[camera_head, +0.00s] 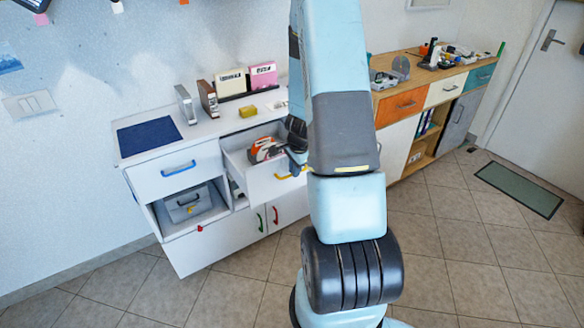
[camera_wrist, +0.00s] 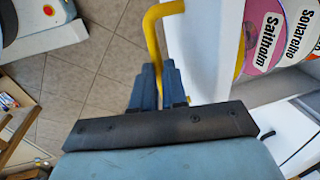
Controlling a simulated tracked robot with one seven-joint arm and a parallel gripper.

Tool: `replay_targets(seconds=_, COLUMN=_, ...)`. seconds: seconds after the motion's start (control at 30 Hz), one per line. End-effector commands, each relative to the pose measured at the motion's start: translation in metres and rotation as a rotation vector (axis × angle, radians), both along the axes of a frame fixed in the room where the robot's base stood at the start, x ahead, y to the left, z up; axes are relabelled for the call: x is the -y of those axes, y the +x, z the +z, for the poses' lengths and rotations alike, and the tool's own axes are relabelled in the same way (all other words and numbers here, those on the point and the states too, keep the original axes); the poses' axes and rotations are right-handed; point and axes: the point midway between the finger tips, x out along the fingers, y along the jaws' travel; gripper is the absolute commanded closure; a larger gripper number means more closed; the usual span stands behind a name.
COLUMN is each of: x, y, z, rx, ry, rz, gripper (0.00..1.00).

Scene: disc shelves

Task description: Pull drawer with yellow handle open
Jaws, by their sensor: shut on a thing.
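The white drawer (camera_head: 262,188) with the yellow handle (camera_head: 284,176) stands pulled out from the white cabinet, its inside showing. The yellow handle also shows in the wrist view (camera_wrist: 152,28), running down between my fingers. My gripper (camera_wrist: 160,85) is shut on this handle at the drawer's front. In the head view my gripper (camera_head: 298,160) is partly hidden by my arm. Orange and white items (camera_head: 262,150) stand in the drawer.
A drawer with a blue handle (camera_head: 179,168) is shut at the left, above an open shelf with a grey box (camera_head: 188,203). Doors with green and red handles are below. A wooden cabinet (camera_head: 405,105) stands to the right. The tiled floor in front is clear.

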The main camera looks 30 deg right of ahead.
Motion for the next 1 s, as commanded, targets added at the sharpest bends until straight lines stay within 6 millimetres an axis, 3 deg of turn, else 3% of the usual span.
replay_targets(seconds=0.3, x=0.001, y=-0.020, z=0.000, rx=-0.002, ry=0.004, rz=-0.001, gripper=1.00)
replay_targets(seconds=0.83, x=0.001, y=-0.024, z=0.000, rx=-0.001, ry=0.004, rz=-0.002, gripper=1.00)
replay_targets(seconds=0.87, x=0.001, y=-0.024, z=0.000, rx=-0.001, ry=0.004, rz=-0.002, gripper=0.85)
replay_targets(seconds=1.0, x=0.002, y=-0.024, z=0.000, rx=-0.001, ry=0.003, rz=-0.002, gripper=0.71)
